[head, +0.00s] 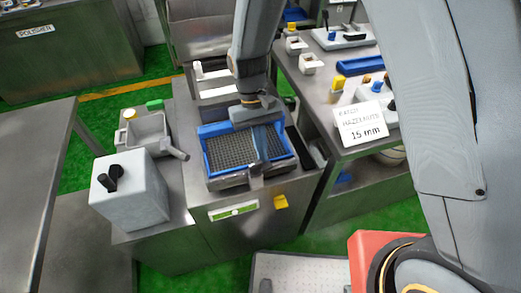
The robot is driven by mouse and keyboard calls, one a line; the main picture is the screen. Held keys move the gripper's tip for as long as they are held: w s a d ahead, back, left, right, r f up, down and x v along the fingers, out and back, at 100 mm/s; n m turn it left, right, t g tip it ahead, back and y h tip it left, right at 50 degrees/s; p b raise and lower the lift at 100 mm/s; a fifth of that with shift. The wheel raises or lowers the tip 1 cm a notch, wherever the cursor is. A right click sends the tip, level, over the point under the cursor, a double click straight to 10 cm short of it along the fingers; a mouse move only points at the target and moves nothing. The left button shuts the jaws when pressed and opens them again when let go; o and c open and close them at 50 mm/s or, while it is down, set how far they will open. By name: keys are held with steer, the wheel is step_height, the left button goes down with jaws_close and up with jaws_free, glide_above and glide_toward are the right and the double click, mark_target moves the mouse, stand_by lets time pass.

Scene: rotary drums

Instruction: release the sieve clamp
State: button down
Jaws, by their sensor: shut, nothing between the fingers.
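The sieve (228,152) is a dark mesh in a blue frame, set in the top of a grey metal machine (215,198). My gripper (263,162) points down over the right part of the sieve, near its front edge. Its fingers look shut with nothing held. A small grey metal piece (256,170) at the sieve's front edge may be the clamp. My fingers overlap it in the picture, so I cannot tell if they touch it. The wrist and fingers hide part of the mesh and the back rim.
A white box with black knobs (130,192) and a grey tray (150,130) stand to the left. A bench (320,120) at the right holds a blue tray (360,64) and a card (361,122) reading 15 mm. A yellow piece (281,202) sits on the machine's front.

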steer(key=shift+s+d+m, duration=0.1)
steer(key=shift+d+m, duration=0.15)
steer(key=shift+m, duration=0.35)
stand_by(1.1)
stand_by(0.4)
steer(key=w, duration=0.1)
steer(key=w+a, duration=0.2)
steer(key=w, duration=0.1)
steer(key=shift+a+r, duration=0.2)
steer(key=shift+r, duration=0.05)
steer(key=b+v, duration=0.3)
steer(key=v, duration=0.6)
steer(key=shift+s+r, duration=0.2)
steer(key=shift+r, duration=0.05)
